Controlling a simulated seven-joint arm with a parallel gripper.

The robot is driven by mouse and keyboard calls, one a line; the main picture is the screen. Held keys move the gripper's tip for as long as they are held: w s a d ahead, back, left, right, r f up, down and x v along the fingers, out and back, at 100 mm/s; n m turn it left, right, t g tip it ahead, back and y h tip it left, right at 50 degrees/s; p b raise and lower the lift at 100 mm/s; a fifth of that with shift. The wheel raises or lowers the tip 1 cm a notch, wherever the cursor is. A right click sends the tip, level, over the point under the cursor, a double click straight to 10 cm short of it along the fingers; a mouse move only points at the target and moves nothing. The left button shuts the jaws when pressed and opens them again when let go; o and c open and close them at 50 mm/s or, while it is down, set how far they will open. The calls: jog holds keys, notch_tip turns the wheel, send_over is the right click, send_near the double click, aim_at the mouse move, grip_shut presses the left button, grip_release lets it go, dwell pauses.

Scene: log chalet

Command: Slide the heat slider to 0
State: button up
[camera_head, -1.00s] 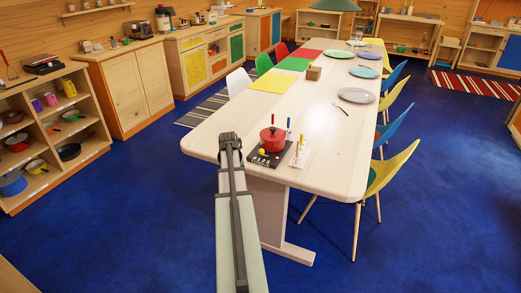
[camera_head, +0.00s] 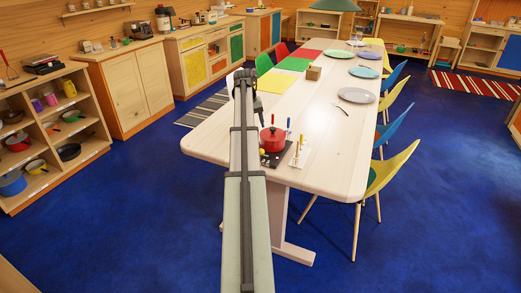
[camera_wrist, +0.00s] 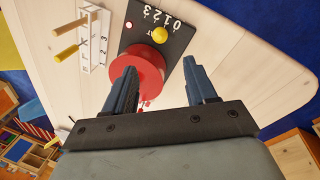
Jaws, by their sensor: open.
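A black heat plate (camera_head: 281,158) with a red pot (camera_head: 273,139) on it lies near the front edge of the long table. In the wrist view the black plate (camera_wrist: 178,45) carries the white numbers 0, 1, 2 and 3 and a yellow slider knob (camera_wrist: 160,35). The knob sits beside the numbers; which number it is set at is hard to tell. My gripper (camera_wrist: 162,84) is open and empty, its two blue fingers apart. The left finger overlaps the red pot (camera_wrist: 145,66) in that view; contact cannot be told.
A white rack (camera_head: 298,156) with upright coloured-handled pieces stands right of the plate. The tabletop right of the rack is largely clear.

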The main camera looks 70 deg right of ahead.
aim_at(261, 153)
jog(key=f, duration=0.4)
jog(key=s+d+f, duration=0.1)
jog(key=f, duration=0.4)
jog(key=s+f, duration=0.1)
jog(key=f, duration=0.3)
jog(key=shift+s+d+f, duration=0.1)
jog(key=shift+d+f, duration=0.1)
jog(key=shift+f, duration=0.05)
jog(key=shift+c, duration=0.2)
grip_shut()
